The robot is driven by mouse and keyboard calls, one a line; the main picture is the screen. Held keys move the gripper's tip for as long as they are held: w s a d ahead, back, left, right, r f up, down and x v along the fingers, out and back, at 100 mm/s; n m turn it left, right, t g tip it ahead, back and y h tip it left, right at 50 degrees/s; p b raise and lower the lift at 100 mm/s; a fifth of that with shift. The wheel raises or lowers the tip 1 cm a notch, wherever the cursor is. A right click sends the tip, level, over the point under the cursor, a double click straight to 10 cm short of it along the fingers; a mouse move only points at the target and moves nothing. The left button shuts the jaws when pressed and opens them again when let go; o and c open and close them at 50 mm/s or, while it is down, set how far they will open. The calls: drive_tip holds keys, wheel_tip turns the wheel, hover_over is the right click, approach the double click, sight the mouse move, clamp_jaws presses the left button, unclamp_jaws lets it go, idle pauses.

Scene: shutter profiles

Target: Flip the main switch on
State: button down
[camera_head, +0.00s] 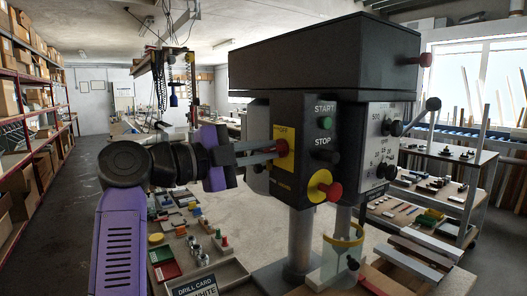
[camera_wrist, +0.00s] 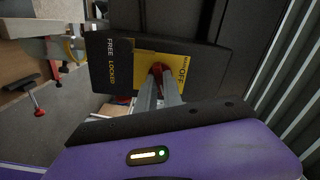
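The wrist view shows the word OFF beside the knob. In the head view the yellow plate (camera_head: 284,160) is left of the START and STOP buttons. My gripper (camera_head: 277,148) reaches in from the left, its two grey fingers pointing at the plate. In the wrist view the fingertips (camera_wrist: 158,74) are at the red knob, one on each side, and partly hide it. Whether they press on it I cannot tell.
Below right of the switch is a yellow disc with a red mushroom button (camera_head: 333,191). A green START button (camera_head: 325,123) and a dark STOP button (camera_head: 328,157) are close by. A clear guard (camera_head: 343,247) stands below. Trays with small parts lie on the bench below my arm.

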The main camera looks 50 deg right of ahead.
drive_tip(key=shift+f, duration=0.1)
drive_tip(key=shift+m+b, duration=2.1)
drive_tip(key=shift+b, duration=0.45)
drive_tip(key=c, duration=1.5)
unclamp_jaws()
drive_tip(key=shift+a, duration=0.15)
